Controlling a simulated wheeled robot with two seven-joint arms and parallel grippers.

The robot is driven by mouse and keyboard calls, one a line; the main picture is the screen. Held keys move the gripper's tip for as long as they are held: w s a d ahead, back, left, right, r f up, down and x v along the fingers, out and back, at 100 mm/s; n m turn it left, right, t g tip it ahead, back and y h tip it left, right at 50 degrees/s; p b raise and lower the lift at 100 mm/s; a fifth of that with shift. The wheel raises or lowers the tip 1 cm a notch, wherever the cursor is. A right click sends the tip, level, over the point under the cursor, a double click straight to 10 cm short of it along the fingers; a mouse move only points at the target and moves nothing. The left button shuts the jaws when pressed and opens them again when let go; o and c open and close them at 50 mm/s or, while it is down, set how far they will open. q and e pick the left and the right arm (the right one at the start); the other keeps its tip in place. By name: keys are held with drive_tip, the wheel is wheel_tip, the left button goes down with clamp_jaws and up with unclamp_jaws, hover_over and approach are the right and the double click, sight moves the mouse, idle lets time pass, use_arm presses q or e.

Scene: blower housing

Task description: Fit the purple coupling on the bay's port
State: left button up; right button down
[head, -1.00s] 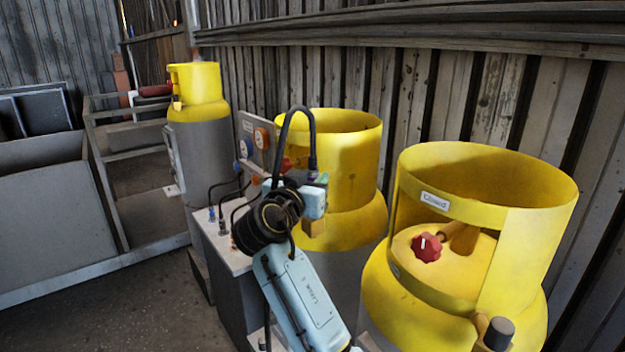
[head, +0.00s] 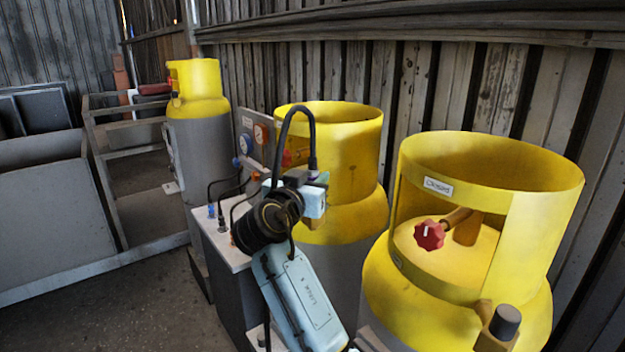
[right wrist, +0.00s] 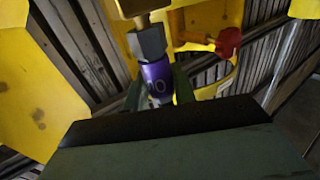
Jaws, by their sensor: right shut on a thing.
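My right gripper (head: 313,191) is shut on the purple coupling (right wrist: 157,82), which has pale lettering and sits between the two fingers in the right wrist view. In the head view only a small purple part (head: 318,177) shows above the gripper, below the end of a black hose (head: 296,112). In the right wrist view a grey hexagonal fitting (right wrist: 149,42) on a brass piece lines up with the coupling's end. I cannot tell whether they touch or are joined. A brass outlet (head: 314,227) on the middle cylinder shows just below the gripper. My left gripper is out of view.
Yellow-collared cylinders stand along the wall: the middle one (head: 345,165), the right one (head: 540,240) and the far left one (head: 200,85). The right one has a red knob (head: 430,235) and a dark-capped outlet (head: 504,322). A gauge panel (head: 253,140) stands behind my arm.

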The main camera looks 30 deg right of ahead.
drive_tip(key=shift+f+b, duration=0.4)
drive_tip(key=shift+b, duration=0.05)
drive_tip(key=c, duration=1.1)
unclamp_jaws()
drive_tip(key=shift+o, duration=0.2)
drive_tip(key=b+v, duration=0.3)
drive_tip(key=v, duration=1)
drive_tip(key=shift+s, duration=0.2)
drive_tip(key=shift+a, duration=0.15)
